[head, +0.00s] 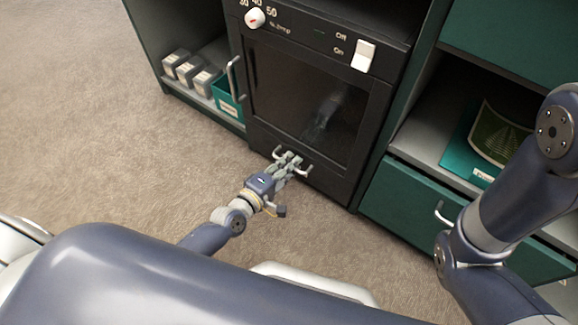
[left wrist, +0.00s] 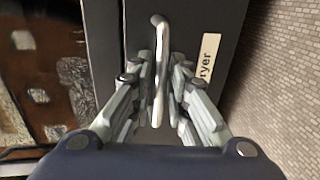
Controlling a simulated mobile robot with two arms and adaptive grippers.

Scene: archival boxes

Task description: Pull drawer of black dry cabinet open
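The black dry cabinet (head: 300,48) stands at the top centre of the head view, with a dark glass door (head: 290,90). Its drawer (head: 326,187) is the low black front under the door and looks closed. The drawer's silver bar handle (head: 305,171) shows at both ends; the middle is hidden by my left gripper (head: 288,163). In the left wrist view the handle (left wrist: 160,50) runs between the two fingers of this gripper (left wrist: 161,85), which are drawn close in on both sides of it. My right gripper is not in view; only the right arm shows.
A door handle (head: 235,79) stands out at the cabinet's left. Small grey boxes (head: 190,71) and a teal box (head: 226,98) sit on the left shelf. A green drawer (head: 405,200) on the right stands near my right arm. Carpet (head: 110,150) in front is clear.

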